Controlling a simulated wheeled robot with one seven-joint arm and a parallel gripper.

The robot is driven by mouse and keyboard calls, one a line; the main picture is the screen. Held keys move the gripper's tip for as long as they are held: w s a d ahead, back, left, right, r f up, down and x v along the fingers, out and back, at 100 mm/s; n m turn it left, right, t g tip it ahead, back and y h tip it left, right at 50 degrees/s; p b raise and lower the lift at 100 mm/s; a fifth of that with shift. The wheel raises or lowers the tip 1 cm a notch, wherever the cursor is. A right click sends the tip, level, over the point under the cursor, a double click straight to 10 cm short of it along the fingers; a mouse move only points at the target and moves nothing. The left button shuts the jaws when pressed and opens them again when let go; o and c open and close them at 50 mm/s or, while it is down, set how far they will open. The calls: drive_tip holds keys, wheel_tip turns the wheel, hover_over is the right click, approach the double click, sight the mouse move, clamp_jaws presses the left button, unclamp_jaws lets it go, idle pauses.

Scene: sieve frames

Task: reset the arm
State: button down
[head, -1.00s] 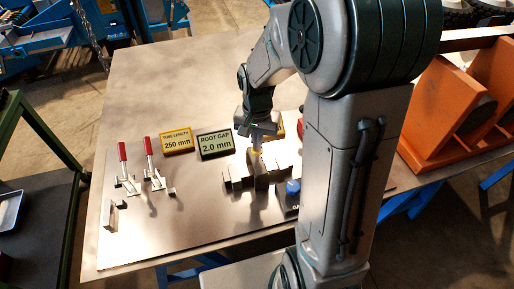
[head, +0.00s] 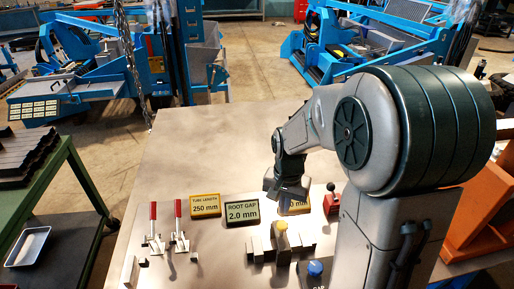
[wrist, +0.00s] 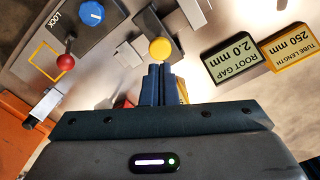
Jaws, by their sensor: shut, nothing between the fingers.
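My gripper (head: 288,195) hangs from my bent arm above the table, just behind and above a yellow round knob (head: 281,228). In the wrist view my two dark fingers (wrist: 163,80) are together with nothing between them. The yellow knob (wrist: 160,48) shows just beyond the fingertips there, and they look apart from it. In the head view my forearm and gripper partly hide a yellow sign (head: 297,205).
The table (head: 190,150) holds two red-handled clamps (head: 178,225), a TUBE LENGTH sign (head: 205,205), a ROOT GAP sign (head: 242,211), metal blocks (head: 258,247), a blue knob (head: 314,268) and a red lever (head: 331,200). An orange stand (head: 480,215) is at right. The table's back is clear.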

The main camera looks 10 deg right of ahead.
drive_tip(key=shift+r, duration=0.1)
drive_tip(key=shift+s+r, duration=0.25)
drive_tip(key=shift+r, duration=0.05)
drive_tip(key=s+r+n+t, duration=0.3)
drive_tip(key=s+r+n, duration=0.3)
drive_tip(key=s, duration=0.8)
wheel_tip(320, 180, up, 3)
drive_tip(key=shift+r, duration=0.2)
drive_tip(key=shift+a, duration=0.15)
